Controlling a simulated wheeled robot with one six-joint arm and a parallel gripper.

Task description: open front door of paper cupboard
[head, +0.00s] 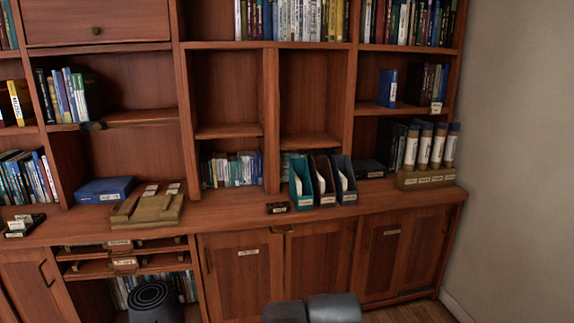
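Wooden cupboard doors line the base of the bookcase under its counter. A left door (238,280) carries a small pale label near its top and has a dark handle at its left edge. Beside it is a door (320,262) with a dark handle at its upper left. Further right is another labelled door (384,255), with a plain door (428,248) beside it. All of these look shut. The labels are too small to read, so I cannot tell which is the paper cupboard. My gripper does not show; only grey rounded parts, likely of my arm, show at the bottom edge.
The counter (230,208) holds a wooden tray (147,208), magazine files (322,180) and a rack of tubes (424,178). An open bay with sliding trays (125,262) is left of the doors. A wall (520,150) closes the right side. Some floor (410,313) shows bare.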

